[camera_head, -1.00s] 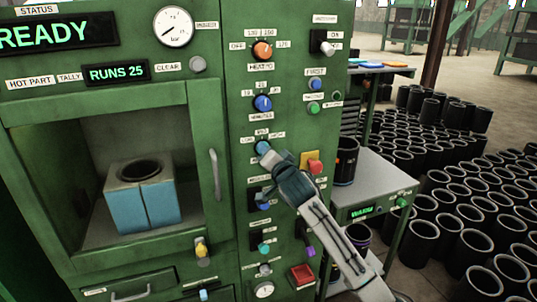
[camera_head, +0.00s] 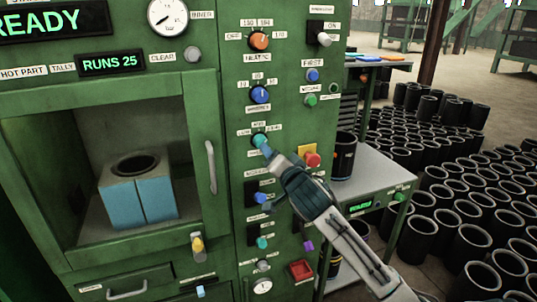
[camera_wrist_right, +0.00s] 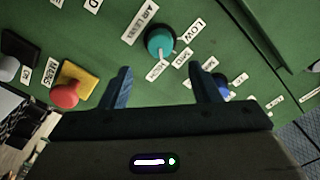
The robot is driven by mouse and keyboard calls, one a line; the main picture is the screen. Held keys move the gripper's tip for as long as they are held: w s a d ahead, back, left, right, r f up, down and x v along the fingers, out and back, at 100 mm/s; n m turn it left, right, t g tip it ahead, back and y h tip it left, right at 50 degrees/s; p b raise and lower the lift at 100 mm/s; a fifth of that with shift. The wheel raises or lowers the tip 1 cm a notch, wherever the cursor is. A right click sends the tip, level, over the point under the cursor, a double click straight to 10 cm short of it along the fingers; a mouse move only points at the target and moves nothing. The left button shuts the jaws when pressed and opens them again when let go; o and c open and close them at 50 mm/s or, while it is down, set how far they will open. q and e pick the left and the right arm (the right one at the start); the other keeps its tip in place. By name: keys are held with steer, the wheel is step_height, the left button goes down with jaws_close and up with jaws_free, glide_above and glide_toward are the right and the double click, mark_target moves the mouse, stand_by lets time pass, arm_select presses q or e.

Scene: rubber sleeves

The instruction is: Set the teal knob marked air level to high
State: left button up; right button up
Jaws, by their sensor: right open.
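The teal knob (camera_head: 259,141) marked air level sits on the green panel below the blue minutes knob (camera_head: 260,94). My right gripper (camera_head: 267,150) is just below and right of the knob. In the wrist view its open fingers (camera_wrist_right: 159,85) are apart and empty, with the knob beyond their tips. My left gripper is out of view.
A red button on a yellow plate (camera_head: 312,159) is close to my right gripper. More knobs and switches line the panel above and below. A door with a handle (camera_head: 211,167) is to the left. Black sleeves (camera_head: 465,190) stand on the floor at right.

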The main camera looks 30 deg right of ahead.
steer(key=v, duration=0.3)
steer(key=shift+s, duration=0.35)
